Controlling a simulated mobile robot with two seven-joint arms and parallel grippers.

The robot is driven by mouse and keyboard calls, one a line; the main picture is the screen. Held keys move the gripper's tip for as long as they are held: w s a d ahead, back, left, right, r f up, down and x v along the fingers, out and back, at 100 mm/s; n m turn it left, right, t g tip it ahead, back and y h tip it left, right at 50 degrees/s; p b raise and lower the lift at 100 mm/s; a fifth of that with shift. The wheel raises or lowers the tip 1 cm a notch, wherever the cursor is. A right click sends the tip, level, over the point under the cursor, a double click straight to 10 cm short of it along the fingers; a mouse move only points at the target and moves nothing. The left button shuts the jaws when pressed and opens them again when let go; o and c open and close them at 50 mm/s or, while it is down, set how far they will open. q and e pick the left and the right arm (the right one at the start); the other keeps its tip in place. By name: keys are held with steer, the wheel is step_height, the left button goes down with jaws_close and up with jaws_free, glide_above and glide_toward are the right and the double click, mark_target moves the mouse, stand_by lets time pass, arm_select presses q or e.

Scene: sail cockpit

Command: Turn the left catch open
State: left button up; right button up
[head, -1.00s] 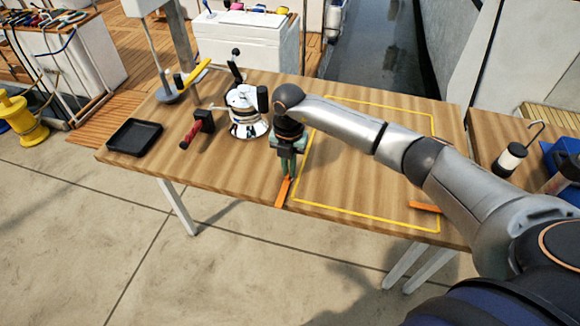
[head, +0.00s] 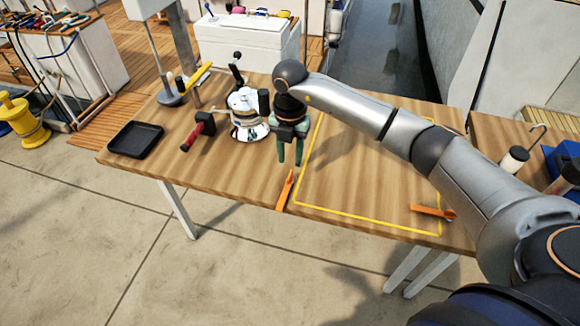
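The left catch (head: 286,192) is an orange lever at the front edge of the wooden table, by the left front corner of a yellow outline. It lies slanted, its far end pointing back into the table and its near end at the edge. My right gripper (head: 290,161) hangs above and behind the catch, fingers pointing down. The two greenish fingers are apart with nothing between them, and they look clear of the catch. A second orange catch (head: 430,211) lies mostly sideways near the right front corner of the outline. My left gripper is not in view.
A chrome winch (head: 247,115) stands just left of my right gripper. A red-handled tool (head: 193,138) and a black tray (head: 135,139) lie farther left. The area inside the yellow outline (head: 360,218) looks bare under my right arm.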

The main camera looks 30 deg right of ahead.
step_height(320, 180, up, 7)
stand_by(0.3)
steer(key=shift+f, duration=0.1)
